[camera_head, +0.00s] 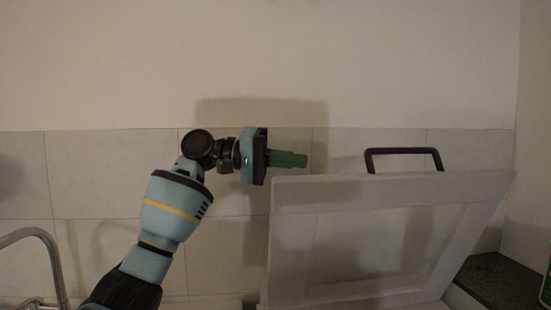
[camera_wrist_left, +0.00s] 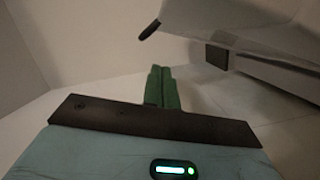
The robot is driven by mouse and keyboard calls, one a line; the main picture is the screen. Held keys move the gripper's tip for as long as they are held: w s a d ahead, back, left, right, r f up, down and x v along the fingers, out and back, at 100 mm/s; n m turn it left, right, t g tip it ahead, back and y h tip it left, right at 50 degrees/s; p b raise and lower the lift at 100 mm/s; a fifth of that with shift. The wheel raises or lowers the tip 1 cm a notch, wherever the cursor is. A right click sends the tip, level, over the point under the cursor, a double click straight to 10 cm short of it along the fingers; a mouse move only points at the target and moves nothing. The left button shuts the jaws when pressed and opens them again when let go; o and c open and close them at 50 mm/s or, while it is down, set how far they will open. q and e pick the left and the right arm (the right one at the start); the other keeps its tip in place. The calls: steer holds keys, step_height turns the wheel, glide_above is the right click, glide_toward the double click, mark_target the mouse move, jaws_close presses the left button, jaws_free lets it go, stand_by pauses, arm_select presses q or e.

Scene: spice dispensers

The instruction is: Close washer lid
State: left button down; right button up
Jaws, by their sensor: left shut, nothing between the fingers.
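The washer lid (camera_head: 290,240) is a pale framed panel standing raised and tilted at the right of the head view. A dark bar handle (camera_head: 404,152) rises above its top edge. My left gripper (camera_head: 304,160) has green fingers, pressed together and empty. In the head view it appears just above the lid's top left corner, to the left of the handle; I cannot tell whether it touches the lid. In the left wrist view the shut green fingers (camera_wrist_left: 162,84) point toward the wall, and the pale lid (camera_wrist_left: 275,75) slants across the upper right. My right gripper is not in view.
A curved metal tap (camera_head: 45,240) stands at the lower left. A dark countertop (camera_head: 505,280) lies at the lower right, with a green item (camera_head: 546,285) at the picture's edge. A tiled wall (camera_head: 110,170) stands behind. The space above the lid is clear.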

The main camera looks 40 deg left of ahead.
arm_select(q)
steer(key=shift+s+d+f, duration=0.1)
steer(key=shift+d+f, duration=0.2)
steer(key=shift+d, duration=0.75)
steer(key=shift+s+d+f, duration=0.1)
steer(key=shift+d+f, duration=0.25)
steer(key=shift+d, duration=0.65)
steer(key=shift+d+f, duration=0.3)
steer(key=shift+d, duration=0.75)
